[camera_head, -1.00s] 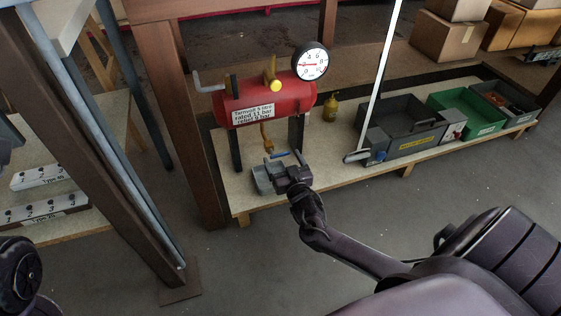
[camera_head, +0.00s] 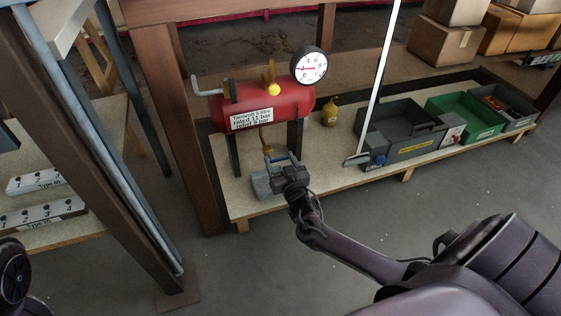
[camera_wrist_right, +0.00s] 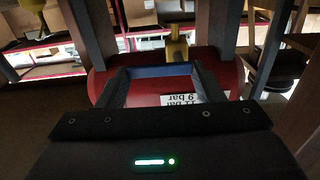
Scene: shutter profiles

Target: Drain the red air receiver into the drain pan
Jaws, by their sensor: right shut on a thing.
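The red air receiver (camera_head: 290,103) stands on legs on the low bench, with a white label, a yellow-tipped fitting on top and a round gauge (camera_head: 309,66). A brass drain valve (camera_head: 267,146) hangs under it. The grey drain pan (camera_head: 262,184) sits on the bench below, partly hidden by my right gripper (camera_head: 284,163). In the right wrist view, my right gripper (camera_wrist_right: 160,73) is shut on the blue valve handle (camera_wrist_right: 160,71), which spans between its fingertips. The red tank and its inverted label show behind. My left gripper is out of view.
A yellow oil can (camera_head: 329,115) stands right of the receiver. A white pole (camera_head: 378,80) rises farther right, before grey (camera_head: 410,150) and green (camera_head: 465,130) bins. A wooden post (camera_head: 180,120) stands close on the left. The floor before the bench is clear.

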